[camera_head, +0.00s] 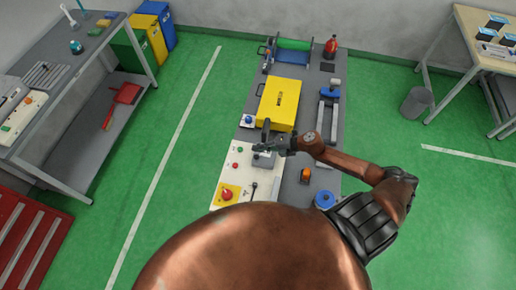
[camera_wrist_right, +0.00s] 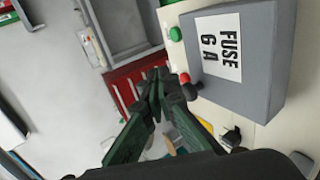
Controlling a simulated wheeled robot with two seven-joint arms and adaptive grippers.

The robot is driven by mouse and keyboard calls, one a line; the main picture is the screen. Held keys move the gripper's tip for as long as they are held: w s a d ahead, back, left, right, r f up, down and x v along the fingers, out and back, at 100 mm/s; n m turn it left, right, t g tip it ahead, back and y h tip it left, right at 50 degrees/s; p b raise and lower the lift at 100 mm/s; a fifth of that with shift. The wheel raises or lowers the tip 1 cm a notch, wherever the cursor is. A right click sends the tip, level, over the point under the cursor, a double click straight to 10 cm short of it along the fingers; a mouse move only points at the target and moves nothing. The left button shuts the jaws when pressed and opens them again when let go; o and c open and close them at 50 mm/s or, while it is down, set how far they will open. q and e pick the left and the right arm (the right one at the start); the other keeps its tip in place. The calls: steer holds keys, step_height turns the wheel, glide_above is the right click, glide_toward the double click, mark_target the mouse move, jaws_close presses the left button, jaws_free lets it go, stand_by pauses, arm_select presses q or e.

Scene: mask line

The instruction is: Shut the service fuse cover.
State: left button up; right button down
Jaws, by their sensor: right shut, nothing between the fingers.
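The service fuse cover (camera_wrist_right: 240,55) is a grey box-like lid with a white "FUSE 6 A" label, at the upper right of the right wrist view. In the head view the grey fuse box (camera_head: 264,160) sits on the pale control panel (camera_head: 226,180), partly hidden by my right gripper. I see no clear gap under the lid, but cannot tell whether it is fully shut. My right gripper (camera_head: 260,142) is at the far side of the fuse box in the head view. Its dark green fingers (camera_wrist_right: 158,80) are shut and empty, left of the cover in the wrist view. My left gripper is not in view.
A green button (camera_wrist_right: 176,34) and a red button (camera_wrist_right: 184,78) stand beside the cover. A red emergency stop (camera_head: 227,194) and a black lever (camera_head: 252,189) are nearer on the panel. A yellow box (camera_head: 279,103) lies beyond my gripper. An orange object (camera_head: 305,175) stands right.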

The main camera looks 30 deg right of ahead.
step_height(320, 180, up, 2)
steer(key=shift+r+p, duration=0.15)
steer(key=shift+p, duration=0.45)
arm_select(q)
steer(key=shift+b, duration=1.05)
arm_select(e)
step_height(320, 180, up, 9)
